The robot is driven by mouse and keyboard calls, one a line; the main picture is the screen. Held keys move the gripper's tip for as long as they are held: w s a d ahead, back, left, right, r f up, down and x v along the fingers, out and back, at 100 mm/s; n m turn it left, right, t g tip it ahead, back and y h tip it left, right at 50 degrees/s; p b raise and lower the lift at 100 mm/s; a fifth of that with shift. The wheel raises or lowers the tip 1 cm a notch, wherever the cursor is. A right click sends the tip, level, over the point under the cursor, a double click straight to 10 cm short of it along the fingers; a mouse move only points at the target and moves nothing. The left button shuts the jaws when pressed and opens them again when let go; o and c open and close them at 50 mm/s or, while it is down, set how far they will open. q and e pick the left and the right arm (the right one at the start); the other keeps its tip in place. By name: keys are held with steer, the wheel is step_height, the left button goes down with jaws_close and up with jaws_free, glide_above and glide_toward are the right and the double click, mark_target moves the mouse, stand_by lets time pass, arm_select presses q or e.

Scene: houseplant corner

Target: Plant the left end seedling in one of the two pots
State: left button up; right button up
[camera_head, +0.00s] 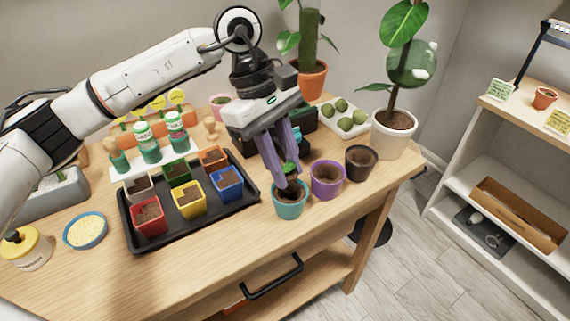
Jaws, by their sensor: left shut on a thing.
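My left gripper (289,176) reaches down from above with its purple fingers shut on a seedling. The seedling's small green leaves (290,167) show between the fingers, and a dark soil plug is below them. The plug is at the mouth of the teal pot (290,211); I cannot tell whether it touches the soil inside. The purple pot (327,192) stands to the right with brown soil in it. A black pot (360,172) with soil stands further right. My right gripper is not in view.
A black tray (191,235) holds several small coloured pots with soil, left of the teal pot. A large white planter (391,142) with a tall plant stands behind the black pot. The front table strip is clear.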

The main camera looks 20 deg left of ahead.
mark_target(294, 176)
arm_select(q)
steer(key=shift+f+b, duration=1.2)
steer(key=shift+f, duration=0.25)
stand_by(0.3)
steer(key=o, duration=1.5)
steer(key=shift+r, duration=0.15)
steer(key=shift+r+p, duration=1.95)
steer(key=shift+r, duration=1.45)
